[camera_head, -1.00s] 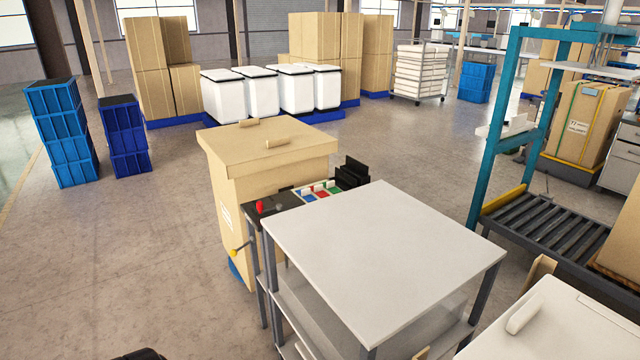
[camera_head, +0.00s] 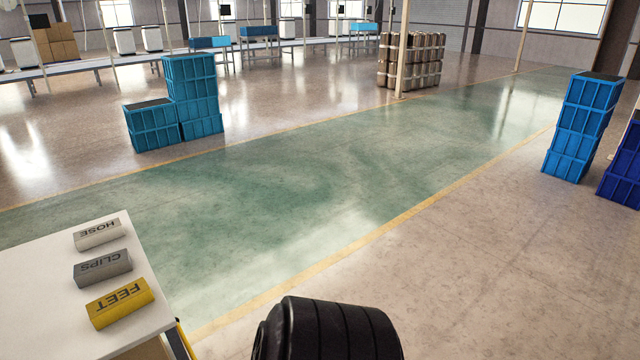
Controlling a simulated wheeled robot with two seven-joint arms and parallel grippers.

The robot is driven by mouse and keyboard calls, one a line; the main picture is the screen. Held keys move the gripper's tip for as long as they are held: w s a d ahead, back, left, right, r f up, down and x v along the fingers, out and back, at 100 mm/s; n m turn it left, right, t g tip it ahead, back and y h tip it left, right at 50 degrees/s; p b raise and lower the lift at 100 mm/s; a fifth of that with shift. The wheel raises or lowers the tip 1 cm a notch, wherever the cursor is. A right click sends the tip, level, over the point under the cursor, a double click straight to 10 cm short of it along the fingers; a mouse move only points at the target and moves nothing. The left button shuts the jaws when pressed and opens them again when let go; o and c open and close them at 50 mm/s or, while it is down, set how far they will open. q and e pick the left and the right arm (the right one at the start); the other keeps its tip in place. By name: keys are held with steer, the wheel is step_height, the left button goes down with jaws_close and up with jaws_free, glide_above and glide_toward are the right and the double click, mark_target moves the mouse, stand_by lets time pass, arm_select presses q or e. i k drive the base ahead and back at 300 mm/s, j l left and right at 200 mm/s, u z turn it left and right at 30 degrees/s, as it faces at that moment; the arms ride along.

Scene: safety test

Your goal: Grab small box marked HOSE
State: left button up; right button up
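The small box marked HOSE (camera_head: 98,233) is off-white with dark lettering that appears upside down. It lies on a white tabletop (camera_head: 40,285) at the lower left, farthest back in a row of three. A grey box marked CLIPS (camera_head: 102,267) lies in front of it, and a yellow box marked FEET (camera_head: 120,303) is nearest. The three boxes are apart from each other. Neither of my grippers is in view.
A black ribbed rounded form, probably part of my arm, shows at the bottom centre. Stacked light blue crates (camera_head: 192,95) stand beyond the green floor lane (camera_head: 270,185). More blue crates (camera_head: 582,125) stand at the right. The floor between is clear.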

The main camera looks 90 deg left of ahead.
mark_target(105, 231)
steer(key=u, duration=2.6)
steer(key=i+j+u, duration=0.1)
steer(key=u, duration=0.3)
steer(key=i+j+u, duration=0.1)
steer(key=u, duration=0.3)
steer(key=i+u, duration=0.1)
steer(key=u, duration=0.3)
steer(key=i+u, duration=0.15)
steer(key=u, duration=0.25)
